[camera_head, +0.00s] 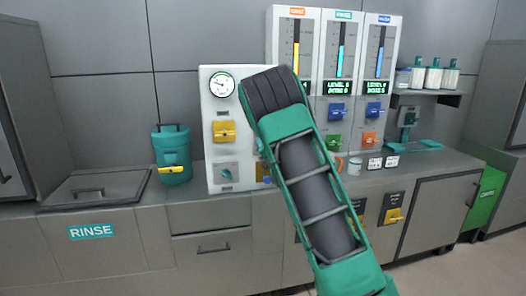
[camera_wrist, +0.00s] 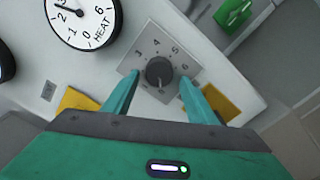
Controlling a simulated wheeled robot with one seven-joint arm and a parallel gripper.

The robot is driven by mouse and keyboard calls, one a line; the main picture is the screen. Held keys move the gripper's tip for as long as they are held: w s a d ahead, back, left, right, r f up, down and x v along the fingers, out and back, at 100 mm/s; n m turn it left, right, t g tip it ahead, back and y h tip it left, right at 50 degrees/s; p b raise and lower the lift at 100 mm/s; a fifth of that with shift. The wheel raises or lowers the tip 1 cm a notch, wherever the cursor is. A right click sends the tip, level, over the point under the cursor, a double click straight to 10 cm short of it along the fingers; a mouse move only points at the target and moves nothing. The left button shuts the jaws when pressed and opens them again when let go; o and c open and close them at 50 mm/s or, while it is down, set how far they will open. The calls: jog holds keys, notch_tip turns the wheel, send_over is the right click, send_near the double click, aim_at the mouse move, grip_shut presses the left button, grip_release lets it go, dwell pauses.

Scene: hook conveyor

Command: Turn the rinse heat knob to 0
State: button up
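The wrist view shows a dark round knob (camera_wrist: 159,72) on a square grey dial plate (camera_wrist: 157,48) with printed numbers; 3 to 6 are legible around its upper side. A light mark shows near the knob's lower edge, but its exact setting is unclear. My gripper (camera_wrist: 159,78) is open, with one teal finger on either side of the knob. I cannot tell whether the fingers touch it. A round white gauge (camera_wrist: 83,14) marked HEAT is at the upper left. In the head view my arm hides the gripper and the knob between its fingers.
Yellow parts (camera_wrist: 78,101) flank the fingers in the wrist view, and a green part (camera_wrist: 235,12) is at the upper right. In the head view, a white gauge panel (camera_head: 211,107) stands behind my arm. A teal canister (camera_head: 171,143) stands left; a RINSE label (camera_head: 91,231) marks the cabinet.

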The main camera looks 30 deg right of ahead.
jog(key=shift+s+d+r, duration=0.1)
jog(key=shift+d+r, duration=0.1)
jog(key=v, duration=1)
jog(key=shift+s+a, duration=0.2)
jog(key=shift+s, duration=0.05)
jog(key=shift+f, duration=0.15)
